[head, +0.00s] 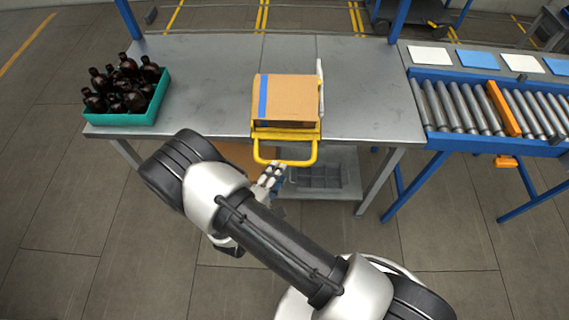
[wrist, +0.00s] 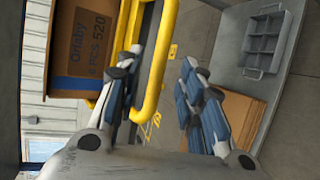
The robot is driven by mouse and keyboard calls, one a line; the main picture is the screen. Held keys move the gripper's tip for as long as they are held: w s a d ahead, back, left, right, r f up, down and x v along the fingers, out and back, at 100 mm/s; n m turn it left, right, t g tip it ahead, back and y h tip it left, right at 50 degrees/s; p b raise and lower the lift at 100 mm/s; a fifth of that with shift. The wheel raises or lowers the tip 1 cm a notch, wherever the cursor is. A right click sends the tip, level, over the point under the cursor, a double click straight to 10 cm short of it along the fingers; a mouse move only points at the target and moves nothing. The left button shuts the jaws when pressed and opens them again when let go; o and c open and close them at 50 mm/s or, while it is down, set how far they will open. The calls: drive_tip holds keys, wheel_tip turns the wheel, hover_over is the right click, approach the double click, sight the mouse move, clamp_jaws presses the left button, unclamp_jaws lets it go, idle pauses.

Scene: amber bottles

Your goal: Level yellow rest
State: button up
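The yellow rest (head: 285,133) is a frame at the front edge of the grey table. A looped yellow bar (head: 286,162) sticks out over the edge. A cardboard box (head: 292,98) with a blue stripe sits on the rest; I cannot tell for sure how far the rest tilts. My gripper (head: 272,175) is just in front of and below the edge, beside the bar's left part. In the wrist view the gripper's fingers (wrist: 160,85) are spread apart, with the yellow bar (wrist: 157,60) between them in the picture. Contact with the bar is not clear.
A teal crate (head: 150,112) of dark bottles stands at the table's left. A white upright piece (head: 320,85) is right of the box. A roller conveyor (head: 480,105) adjoins on the right. A lower shelf holds a grey divided tray (wrist: 266,42) and a cardboard box (wrist: 235,118).

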sight(284, 162)
drive_tip(key=b+x, duration=0.1)
drive_tip(key=x, duration=0.5)
drive_tip(key=shift+w+d, duration=0.1)
drive_tip(key=shift+w, duration=0.1)
clamp_jaws()
idle(0.6)
